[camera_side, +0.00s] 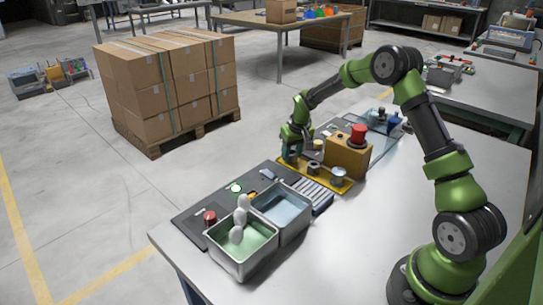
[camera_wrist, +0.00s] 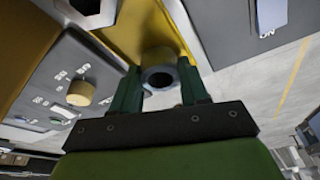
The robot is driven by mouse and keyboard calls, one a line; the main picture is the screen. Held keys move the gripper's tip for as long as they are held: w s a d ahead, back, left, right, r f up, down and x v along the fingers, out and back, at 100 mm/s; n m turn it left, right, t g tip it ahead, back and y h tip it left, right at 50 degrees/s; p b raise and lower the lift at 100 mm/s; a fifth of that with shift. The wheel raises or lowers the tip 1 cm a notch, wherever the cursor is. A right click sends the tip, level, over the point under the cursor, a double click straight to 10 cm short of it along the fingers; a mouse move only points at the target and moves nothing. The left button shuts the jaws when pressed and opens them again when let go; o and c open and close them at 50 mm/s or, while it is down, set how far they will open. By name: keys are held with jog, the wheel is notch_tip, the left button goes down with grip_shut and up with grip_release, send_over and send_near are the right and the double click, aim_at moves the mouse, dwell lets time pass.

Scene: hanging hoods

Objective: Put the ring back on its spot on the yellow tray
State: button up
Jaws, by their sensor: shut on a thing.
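The yellow tray (camera_side: 345,187) lies on the bench in front of a brown box in the side view, and its yellow surface (camera_wrist: 135,25) fills the upper middle of the wrist view. My gripper (camera_side: 290,158) is at the left end of the tray, pointing down. In the wrist view my gripper (camera_wrist: 158,70) is shut on a grey ring (camera_wrist: 158,78) with a dark hole, held between the green fingers over or at the tray. I cannot tell whether the ring touches the tray. A dark round part (camera_side: 313,168) and a silver cylinder (camera_side: 338,176) stand on the tray.
The brown box (camera_side: 347,157) with a red knob (camera_side: 358,132) stands behind the tray. Two metal bins (camera_side: 243,258) are at the front left. A grey panel with a yellow knob (camera_wrist: 80,93) is left of the fingers in the wrist view.

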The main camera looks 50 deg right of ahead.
jog(key=shift+f, duration=0.15)
jog(key=o, duration=1.2)
jog(key=shift+c, duration=0.2)
jog(key=v, duration=1.7)
jog(key=s+a+r+t+y, duration=0.1)
jog(key=s+a+r+t, duration=0.1)
jog(key=s+a, duration=0.8)
jog(key=s+a+r+t+y, duration=0.2)
jog(key=s+a+r, duration=0.2)
jog(key=s+a, duration=0.6)
jog(key=s, duration=0.4)
jog(key=shift+a+r, duration=0.15)
jog(key=shift+r, duration=0.25)
